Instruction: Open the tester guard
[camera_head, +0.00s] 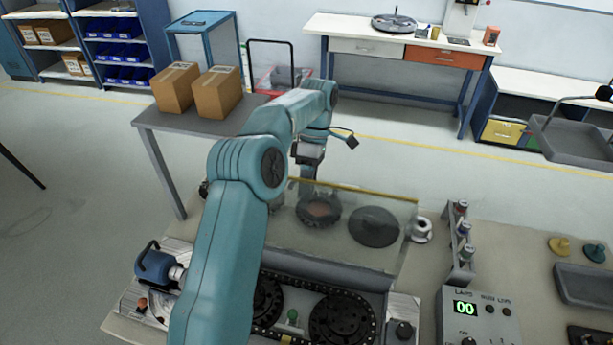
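The tester guard (395,235) is a clear panel with a yellow strip along its top edge. It stands raised at a tilt behind the tester's track bed. The tester (345,275) has dark round wheels and a chain-like track at the front, partly hidden by my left arm. My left gripper (308,185) is at the left part of the guard's yellow edge. I cannot tell whether it touches the guard, and its fingers are too small and covered to read. My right gripper is not in view.
A grey control box (478,315) reading "00" stands right of the tester, near a rack of small spools (460,240). A blue clamp-like device (155,266) sits at the left. Behind, two cardboard boxes (216,93) rest on a grey table (190,122).

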